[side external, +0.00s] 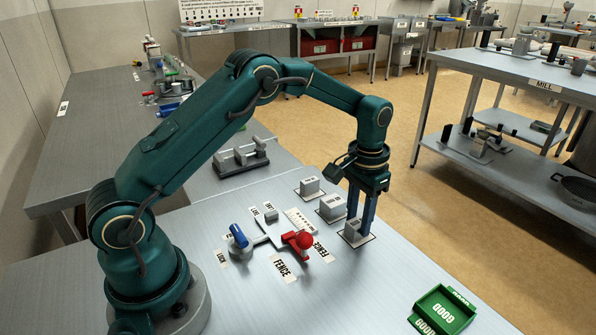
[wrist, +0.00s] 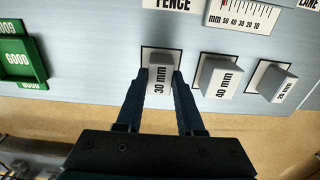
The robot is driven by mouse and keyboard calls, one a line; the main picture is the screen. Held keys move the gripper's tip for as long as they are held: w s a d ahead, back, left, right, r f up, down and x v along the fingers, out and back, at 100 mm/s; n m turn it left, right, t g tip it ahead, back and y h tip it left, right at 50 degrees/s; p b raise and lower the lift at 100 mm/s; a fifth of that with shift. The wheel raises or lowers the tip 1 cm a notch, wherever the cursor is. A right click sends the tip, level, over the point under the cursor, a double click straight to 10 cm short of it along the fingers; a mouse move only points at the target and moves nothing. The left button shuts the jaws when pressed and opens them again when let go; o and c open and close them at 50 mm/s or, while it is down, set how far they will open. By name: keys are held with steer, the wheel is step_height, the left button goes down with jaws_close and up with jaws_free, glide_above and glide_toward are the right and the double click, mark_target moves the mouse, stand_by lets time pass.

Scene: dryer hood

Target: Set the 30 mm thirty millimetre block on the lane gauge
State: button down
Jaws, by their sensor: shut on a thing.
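The 30 mm block (wrist: 160,80) is a grey block labelled "30 mm", standing on its outlined pad; it also shows in the side external view (side external: 352,228). My gripper (wrist: 161,82) points down with its two dark fingers on either side of this block, shut on it. In the side external view my gripper (side external: 358,222) is low at the pad, at the right end of the row of blocks. The lane gauge (side external: 268,232) appears to be the pale metal fixture left of the blocks, with a blue handle (side external: 238,236) and a red knob (side external: 304,239).
The 40 mm block (wrist: 219,77) and a smaller block (wrist: 277,83) stand on pads beside the held one. A printed millimetre scale (wrist: 243,15) lies near them. A green GOOD tray (side external: 442,311) is at the front right. The table's edge runs close to the blocks.

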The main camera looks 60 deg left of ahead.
mark_target(359, 221)
steer(key=shift+r, duration=0.5)
step_height(359, 221, up, 3)
steer(key=shift+r, duration=0.2)
steer(key=s+a+r, duration=0.5)
steer(key=a+r, duration=0.1)
steer(key=a, duration=0.3)
steer(key=s+a+r, duration=0.1)
steer(key=s+a, duration=0.3)
steer(key=s, duration=0.4)
steer(key=s+a+r, duration=0.1)
steer(key=s+a, duration=0.3)
steer(key=s, duration=0.4)
steer(key=w+d+f, duration=0.3)
steer(key=w+d, duration=0.1)
steer(key=w+d+f, duration=0.4)
steer(key=shift+w+f, duration=0.15)
steer(key=shift+w, duration=0.05)
steer(key=shift+f, duration=2.05)
steer(key=shift+f, duration=0.15)
